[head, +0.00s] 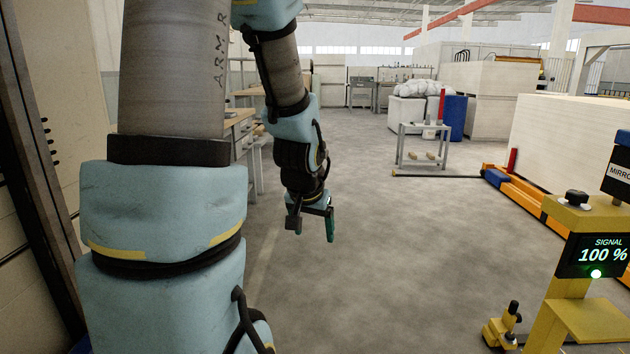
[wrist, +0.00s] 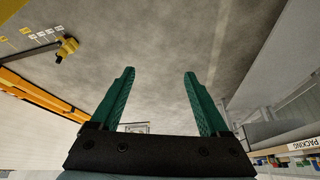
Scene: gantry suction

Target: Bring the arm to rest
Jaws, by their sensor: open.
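My arm fills the left and centre-left of the head view, in blue-grey covers and grey tubes. My gripper (head: 312,222) hangs at the end of the arm, pointing down above the bare concrete floor. In the wrist view my gripper (wrist: 160,95) shows two green fingers set well apart. Nothing is between them, so it is open and empty. In neither view do the fingers touch anything.
A workbench (head: 240,125) stands behind my arm at the left. A small cart (head: 422,150) stands further back. A yellow post with a "SIGNAL 100 %" screen (head: 598,255) is at the right, near an orange-railed pale stack (head: 575,145). The middle floor is clear.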

